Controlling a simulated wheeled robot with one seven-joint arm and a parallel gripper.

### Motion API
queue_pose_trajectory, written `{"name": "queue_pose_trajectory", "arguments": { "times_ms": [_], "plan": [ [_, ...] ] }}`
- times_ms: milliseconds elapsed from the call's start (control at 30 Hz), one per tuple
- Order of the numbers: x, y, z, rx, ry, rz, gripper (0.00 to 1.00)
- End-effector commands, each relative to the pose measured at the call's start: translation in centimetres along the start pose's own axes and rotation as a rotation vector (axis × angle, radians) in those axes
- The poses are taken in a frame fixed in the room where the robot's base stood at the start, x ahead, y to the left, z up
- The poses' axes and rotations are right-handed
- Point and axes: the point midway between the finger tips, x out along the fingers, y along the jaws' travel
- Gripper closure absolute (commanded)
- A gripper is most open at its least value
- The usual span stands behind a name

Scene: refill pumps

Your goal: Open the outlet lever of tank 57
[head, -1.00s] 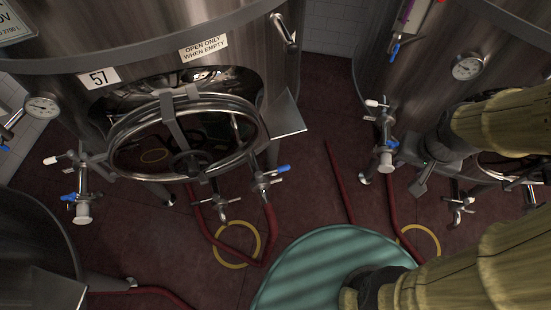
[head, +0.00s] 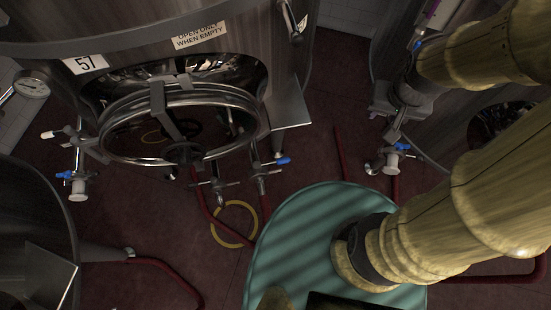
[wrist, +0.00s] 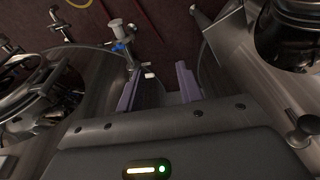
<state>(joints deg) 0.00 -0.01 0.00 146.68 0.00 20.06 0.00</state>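Tank 57 (head: 40,48) stands at the left in the head view, with a "57" label (head: 85,63) and an oval hatch (head: 180,125). Below the hatch are a blue-handled valve (head: 265,172) and another valve (head: 216,186) beside it. Another blue-handled valve (head: 77,180) hangs at its lower left. I cannot tell which lever is the outlet. My gripper (wrist: 158,88) is open, with nothing between its two purple-grey fingers. In the head view it is at the upper right, in front of the neighbouring tank, well right of tank 57's valves.
The neighbouring tank (head: 380,45) has a blue-handled valve (head: 396,158) below my gripper. Another tank (head: 25,215) stands at the lower left. Red hoses (head: 160,270) and a yellow ring (head: 234,224) are on the dark red floor. A sign (head: 200,36) reads "OPEN ONLY WHEN EMPTY".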

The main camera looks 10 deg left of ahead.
Motion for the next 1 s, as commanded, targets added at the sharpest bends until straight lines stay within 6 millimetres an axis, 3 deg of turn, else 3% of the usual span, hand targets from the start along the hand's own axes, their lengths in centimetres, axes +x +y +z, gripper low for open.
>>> {"name": "queue_pose_trajectory", "arguments": {
  "times_ms": [100, 267, 633, 1000],
  "plan": [
    [0.1, 0.0, 0.0, 0.001, -0.001, 0.000, 0.57],
    [1.8, -0.1, 0.5, 0.030, -0.033, -0.007, 0.57],
    [13.4, -2.2, 4.1, 0.269, -0.330, -0.085, 0.57],
    [24.2, -5.9, 7.0, 0.540, -0.683, -0.219, 0.57]
  ]
}}
